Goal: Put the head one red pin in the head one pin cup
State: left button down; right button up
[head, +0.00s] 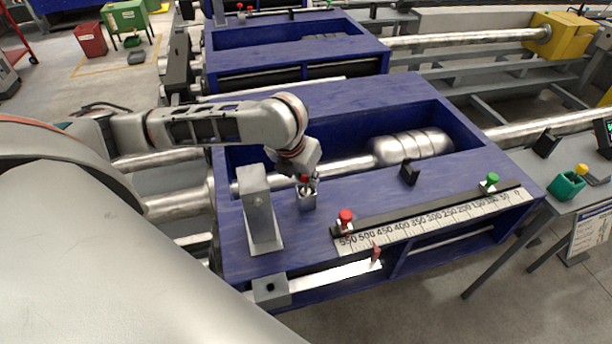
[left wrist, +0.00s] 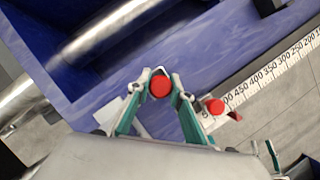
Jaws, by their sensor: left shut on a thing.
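The red pin (head: 304,178) shows its red head between the fingers of my left gripper (head: 309,182), which is shut on it. The left wrist view also shows the red pin (left wrist: 160,87) between the fingertips (left wrist: 161,79). A small grey pin cup (head: 307,201) stands on the blue table directly below the gripper. The pin's lower part is hidden, so I cannot tell whether it is inside the cup or just above it. My right gripper is not in view.
A grey upright block (head: 259,215) stands left of the cup. Another red-headed pin (head: 345,216) stands at the ruler's (head: 430,222) left end, a green one (head: 491,179) near its right. A metal roll (head: 412,147) lies in the blue trough behind.

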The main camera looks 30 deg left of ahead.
pick_arm(q)
jog(key=shift+f, duration=0.1)
jog(key=c, duration=1.8)
grip_release()
jog(key=v, duration=1.2)
